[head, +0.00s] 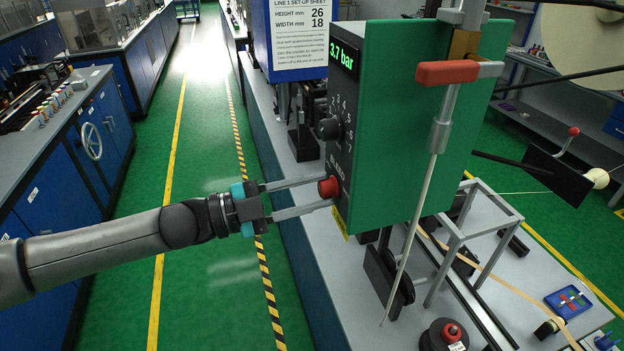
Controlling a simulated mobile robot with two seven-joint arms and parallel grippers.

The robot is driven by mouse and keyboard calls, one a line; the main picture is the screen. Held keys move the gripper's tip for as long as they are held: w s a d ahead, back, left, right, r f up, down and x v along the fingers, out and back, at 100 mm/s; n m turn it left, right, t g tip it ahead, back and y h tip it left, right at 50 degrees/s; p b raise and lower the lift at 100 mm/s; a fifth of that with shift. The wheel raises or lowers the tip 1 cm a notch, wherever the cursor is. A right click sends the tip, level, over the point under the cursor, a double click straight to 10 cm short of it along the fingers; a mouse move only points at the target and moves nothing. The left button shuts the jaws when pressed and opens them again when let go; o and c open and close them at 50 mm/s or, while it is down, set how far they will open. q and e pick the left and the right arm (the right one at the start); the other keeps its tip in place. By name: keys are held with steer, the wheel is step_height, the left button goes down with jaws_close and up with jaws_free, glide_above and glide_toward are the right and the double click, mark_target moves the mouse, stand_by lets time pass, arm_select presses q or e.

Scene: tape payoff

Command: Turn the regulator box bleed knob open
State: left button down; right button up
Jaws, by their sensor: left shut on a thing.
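The green regulator box (420,110) stands on the bench, its dark front panel facing left. Its display reads 3.7 bar. The red bleed knob (329,187) sticks out low on that panel, by the BLEED label. My left gripper (327,192) reaches in from the left, with one finger above and one below the knob, shut on it. The knob's angle cannot be told. A black dial knob (328,129) with numbers around it sits higher on the panel. My right gripper is not in view.
A red-handled valve (448,73) with a thin pale tube hangs before the box's right side. A metal frame (485,225), a tape strip and a blue tray (568,301) are on the bench at right. The green aisle floor (205,110) at left is clear.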

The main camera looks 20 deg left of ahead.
arm_select(q)
steer(key=shift+n+p, duration=0.4)
steer(key=shift+n, duration=0.2)
steer(key=c, duration=0.5)
jaws_free()
